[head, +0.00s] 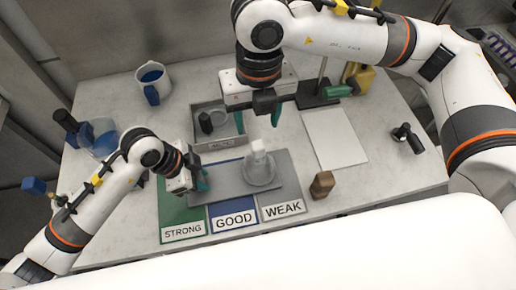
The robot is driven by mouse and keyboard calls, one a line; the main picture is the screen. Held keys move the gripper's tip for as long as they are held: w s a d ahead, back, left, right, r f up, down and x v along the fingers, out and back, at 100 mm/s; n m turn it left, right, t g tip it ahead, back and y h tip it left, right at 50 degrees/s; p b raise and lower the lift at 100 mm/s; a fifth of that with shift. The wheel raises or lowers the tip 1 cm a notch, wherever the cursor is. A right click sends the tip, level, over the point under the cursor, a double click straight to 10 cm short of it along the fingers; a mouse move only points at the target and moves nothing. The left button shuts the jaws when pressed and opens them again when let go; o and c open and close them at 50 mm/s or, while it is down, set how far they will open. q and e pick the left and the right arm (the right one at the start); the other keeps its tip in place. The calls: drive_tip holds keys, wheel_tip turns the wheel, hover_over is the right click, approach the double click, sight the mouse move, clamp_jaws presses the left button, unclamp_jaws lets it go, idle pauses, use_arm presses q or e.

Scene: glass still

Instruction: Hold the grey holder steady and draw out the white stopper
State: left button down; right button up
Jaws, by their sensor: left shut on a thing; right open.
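The grey holder (228,181) is a flat plate lying across the coloured, labelled mats. A clear glass vessel (259,174) stands on it. The white stopper (258,147) sits upright at the top of this vessel. My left gripper (203,183) is at the holder's left end and shut on it, with its fingertips partly hidden. My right gripper (257,119) is open above and behind the stopper, its teal fingers apart and not touching it.
Mats labelled STRONG (183,217), GOOD (234,220) and WEAK (283,209) lie in front. A grey tray (218,142) with dark items stands behind. A brown block (322,185) is at right, near a white board (335,138). A white jug (152,78) stands at back left.

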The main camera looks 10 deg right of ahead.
sight(258, 145)
use_arm(q)
drive_tip(key=shift+a+f, duration=0.1)
drive_tip(key=shift+f, duration=0.05)
use_arm(e)
drive_tip(key=shift+w+d+f, duration=0.1)
drive_tip(key=shift+w+f, duration=0.05)
drive_tip(key=shift+f, duration=2.65)
drive_tip(key=shift+w+d+f, duration=0.1)
drive_tip(key=shift+f, duration=2.65)
clamp_jaws()
drive_tip(key=shift+r, duration=1.15)
drive_tip(key=shift+r, duration=1.85)
